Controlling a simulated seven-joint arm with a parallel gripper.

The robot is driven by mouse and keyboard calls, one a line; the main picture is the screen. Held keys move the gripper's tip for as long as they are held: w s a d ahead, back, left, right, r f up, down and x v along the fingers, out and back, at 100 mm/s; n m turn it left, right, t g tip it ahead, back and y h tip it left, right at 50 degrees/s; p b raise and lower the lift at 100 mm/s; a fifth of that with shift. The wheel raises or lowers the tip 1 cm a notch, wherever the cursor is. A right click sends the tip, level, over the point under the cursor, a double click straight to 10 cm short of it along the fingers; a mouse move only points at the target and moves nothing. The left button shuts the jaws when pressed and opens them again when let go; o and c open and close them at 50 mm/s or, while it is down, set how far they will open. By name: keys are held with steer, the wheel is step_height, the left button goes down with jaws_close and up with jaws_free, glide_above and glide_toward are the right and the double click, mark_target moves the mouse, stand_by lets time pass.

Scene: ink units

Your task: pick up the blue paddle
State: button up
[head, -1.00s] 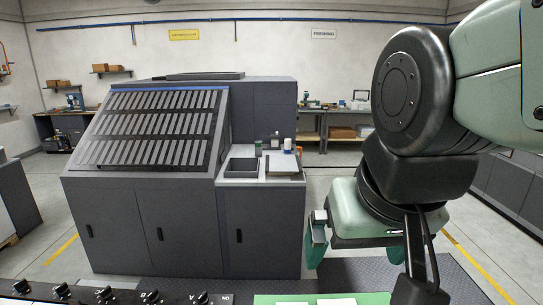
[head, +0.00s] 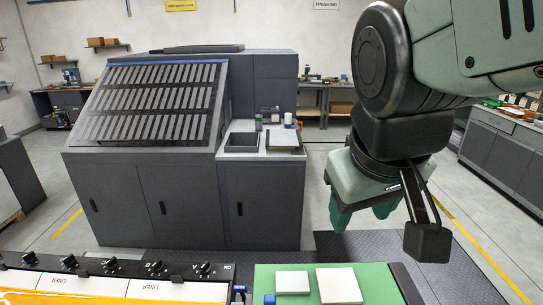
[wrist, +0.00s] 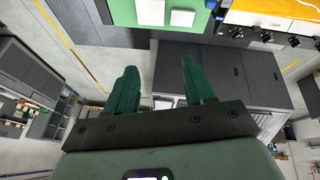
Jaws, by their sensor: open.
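My gripper (head: 362,212) hangs open and empty in front of the grey press, its two green fingers pointing down. In the wrist view my gripper (wrist: 160,72) shows its fingers apart with nothing between them. A small blue piece (head: 270,299) sits at the left front of the green mat (head: 383,280), cut by the bottom edge. A second dark-blue piece (head: 240,290) is at the right end of the ink unit. I cannot tell which is the blue paddle; no full paddle shape shows. My gripper is well apart from both, beyond the mat.
Two white blocks, a small one (head: 292,282) and a larger one (head: 339,285), lie on the mat. The ink unit (head: 120,284) with black knobs and a yellow strip is at front left. The grey press (head: 187,160) stands behind. Open floor lies right.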

steer(key=w+a+f+n+g+h, duration=0.1)
steer(key=w+a+f+n+g, duration=0.1)
steer(key=w+f+n, duration=0.55)
steer(key=n+g+y, duration=0.2)
steer(key=n+g, duration=0.1)
steer(key=n, duration=0.5)
glide_above(270, 300)
steer(key=shift+m, duration=0.25)
step_height(270, 300, down, 19)
steer(key=shift+f, duration=0.15)
step_height(270, 300, down, 5)
steer(key=shift+r, duration=0.1)
steer(key=shift+w+f, duration=0.2)
steer(key=shift+f, duration=2.65)
jaws_close()
steer(key=shift+r, duration=0.1)
